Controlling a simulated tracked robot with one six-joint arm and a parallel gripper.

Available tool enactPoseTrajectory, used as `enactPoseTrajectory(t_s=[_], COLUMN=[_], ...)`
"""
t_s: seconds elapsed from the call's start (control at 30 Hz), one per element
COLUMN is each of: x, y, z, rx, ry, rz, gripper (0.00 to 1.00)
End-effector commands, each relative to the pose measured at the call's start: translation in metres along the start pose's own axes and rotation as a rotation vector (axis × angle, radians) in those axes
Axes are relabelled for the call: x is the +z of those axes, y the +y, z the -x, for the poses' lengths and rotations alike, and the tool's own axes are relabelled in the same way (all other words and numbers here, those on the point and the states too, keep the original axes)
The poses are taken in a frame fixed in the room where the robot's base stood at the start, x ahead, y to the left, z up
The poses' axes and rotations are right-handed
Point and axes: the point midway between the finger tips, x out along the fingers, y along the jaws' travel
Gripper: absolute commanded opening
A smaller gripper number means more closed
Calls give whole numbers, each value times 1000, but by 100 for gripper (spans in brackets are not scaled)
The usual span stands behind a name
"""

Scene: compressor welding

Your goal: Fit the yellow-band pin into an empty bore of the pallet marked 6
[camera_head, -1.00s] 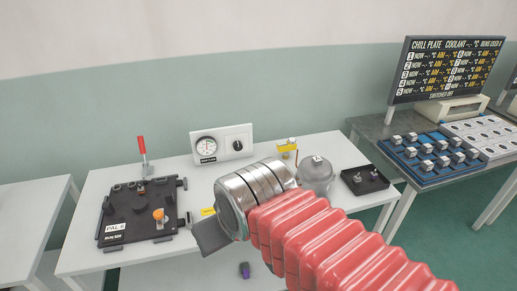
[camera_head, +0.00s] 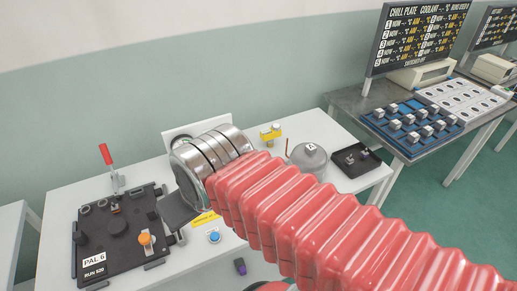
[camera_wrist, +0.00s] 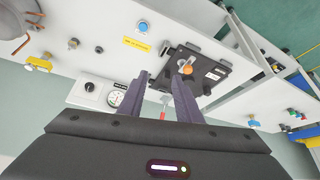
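The pallet marked 6 (camera_head: 98,246) is a black plate labelled PAL 6, lying on the left of the white table. It has round bores along its back edge, dark round parts and an orange knob (camera_head: 145,239). It also shows in the wrist view (camera_wrist: 207,58), ahead of my fingers. My gripper (camera_wrist: 160,78) is open with nothing between its two dark fingers. In the head view, one finger shows to the right of the pallet, above the table. I cannot make out a yellow band on any pin; small pins (camera_wrist: 73,44) stand on the table in the wrist view.
A red-handled clamp (camera_head: 106,156) rises behind the pallet. A gauge box (camera_head: 180,139) is partly hidden by my arm. A blue button (camera_head: 214,236), yellow fixture (camera_head: 271,133), grey pot (camera_head: 307,158) and black tray (camera_head: 343,167) stand rightward. A blue rack (camera_head: 378,120) is on the far-right table.

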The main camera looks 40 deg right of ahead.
Motion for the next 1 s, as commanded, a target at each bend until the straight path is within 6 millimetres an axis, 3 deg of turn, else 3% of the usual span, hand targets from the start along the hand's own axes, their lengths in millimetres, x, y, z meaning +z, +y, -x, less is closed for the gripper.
enactPoseTrajectory(t_s=[0.2,0.37,0.5,0.77,1.0], x=[0,-2,-10,-40,-62], y=[0,2,10,57,118], z=[0,-1,-6,-33,-65], rx=[0,1,8,31,54], ry=[0,-2,-12,-43,-66], rz=[0,-2,-15,-61,-113], gripper=[31,42,42,42,42])
